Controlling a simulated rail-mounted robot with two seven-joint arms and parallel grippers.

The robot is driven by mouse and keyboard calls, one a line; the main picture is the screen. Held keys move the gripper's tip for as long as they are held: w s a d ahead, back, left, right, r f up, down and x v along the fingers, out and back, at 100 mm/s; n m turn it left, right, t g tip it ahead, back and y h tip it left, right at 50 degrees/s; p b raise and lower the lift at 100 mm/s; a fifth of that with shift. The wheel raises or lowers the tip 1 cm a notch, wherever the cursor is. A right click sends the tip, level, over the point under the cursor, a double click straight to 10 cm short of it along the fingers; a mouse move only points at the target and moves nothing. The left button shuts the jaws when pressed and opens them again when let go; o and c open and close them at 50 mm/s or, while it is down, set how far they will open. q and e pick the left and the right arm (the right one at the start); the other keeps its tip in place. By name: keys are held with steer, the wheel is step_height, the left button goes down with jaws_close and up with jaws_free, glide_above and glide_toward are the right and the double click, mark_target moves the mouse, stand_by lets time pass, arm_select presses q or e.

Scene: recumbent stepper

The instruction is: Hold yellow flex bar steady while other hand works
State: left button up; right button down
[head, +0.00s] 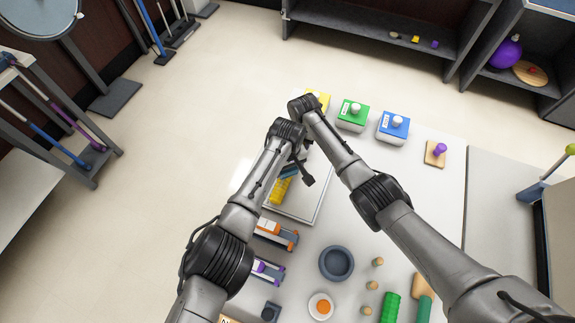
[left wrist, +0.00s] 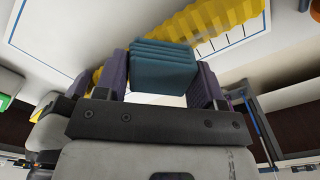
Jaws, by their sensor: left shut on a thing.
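The yellow flex bar (head: 280,192) is ribbed and lies over a white tray (head: 313,207) with a dark outline; in the left wrist view the bar (left wrist: 225,20) runs up to the right. My left gripper (left wrist: 160,76), with purple finger pads, is shut on a teal ribbed piece (left wrist: 163,70) by the near end of the yellow bar. I cannot tell whether this piece is part of the bar. In the head view the teal piece (head: 289,171) shows beside my left wrist.
A yellow box (head: 318,98), partly hidden, a green box (head: 353,115) and a blue box (head: 393,126) stand along the far edge. The table's right middle is clear.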

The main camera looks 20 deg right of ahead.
mark_target(284, 180)
arm_select(q)
steer(key=shift+s+a+f, duration=0.1)
steer(key=shift+s+a, duration=0.2)
steer(key=shift+s, duration=0.05)
steer(key=shift+s+a, duration=1.75)
steer(key=shift+s, duration=0.1)
steer(key=shift+w+d, duration=1.05)
steer(key=shift+w, duration=0.05)
steer(key=shift+w+d, duration=1)
steer(key=shift+w, duration=0.1)
steer(key=shift+s+a, duration=1.05)
steer(key=shift+s, duration=0.05)
